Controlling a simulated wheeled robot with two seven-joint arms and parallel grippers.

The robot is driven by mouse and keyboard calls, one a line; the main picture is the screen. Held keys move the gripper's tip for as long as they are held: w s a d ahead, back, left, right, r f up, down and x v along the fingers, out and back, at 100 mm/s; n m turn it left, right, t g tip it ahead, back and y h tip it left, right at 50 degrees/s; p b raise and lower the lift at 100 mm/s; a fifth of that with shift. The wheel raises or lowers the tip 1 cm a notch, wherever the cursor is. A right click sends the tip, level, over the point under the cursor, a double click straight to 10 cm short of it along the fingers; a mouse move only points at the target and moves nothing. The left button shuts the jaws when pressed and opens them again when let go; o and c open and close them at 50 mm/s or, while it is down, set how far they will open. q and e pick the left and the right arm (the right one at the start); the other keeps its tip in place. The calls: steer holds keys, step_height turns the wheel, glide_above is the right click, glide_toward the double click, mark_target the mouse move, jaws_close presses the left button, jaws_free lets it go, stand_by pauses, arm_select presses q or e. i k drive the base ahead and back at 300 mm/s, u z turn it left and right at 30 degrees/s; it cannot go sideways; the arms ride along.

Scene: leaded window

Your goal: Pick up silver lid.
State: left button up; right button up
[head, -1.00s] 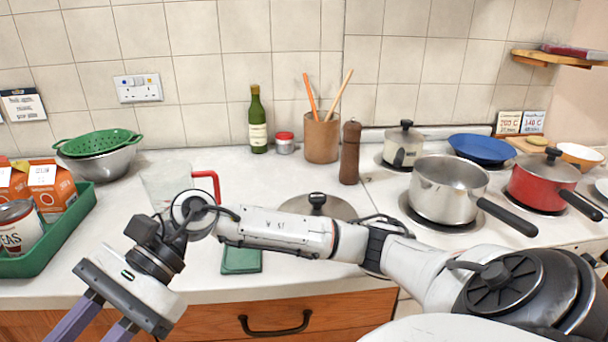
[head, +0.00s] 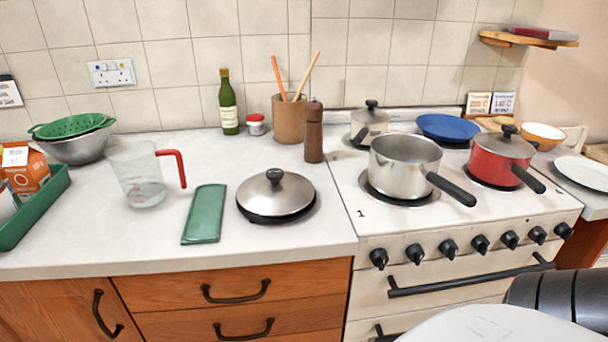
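The silver lid (head: 274,193) lies on the white counter, left of the stove, with its black knob up. A dark rim or base shows under its edge. It is in full view with nothing in front of it. Neither of my grippers is in the head view.
A green flat item (head: 204,214) and a measuring jug (head: 141,178) with a red handle are left of the lid. A pepper mill (head: 313,134) stands behind it. A steel saucepan (head: 403,166) sits on the stove to the right. The counter before the lid is clear.

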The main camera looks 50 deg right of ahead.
mark_target(275, 192)
steer(key=z, duration=2.6)
steer(key=k, duration=0.85)
steer(key=u, duration=1)
steer(key=i, duration=0.4)
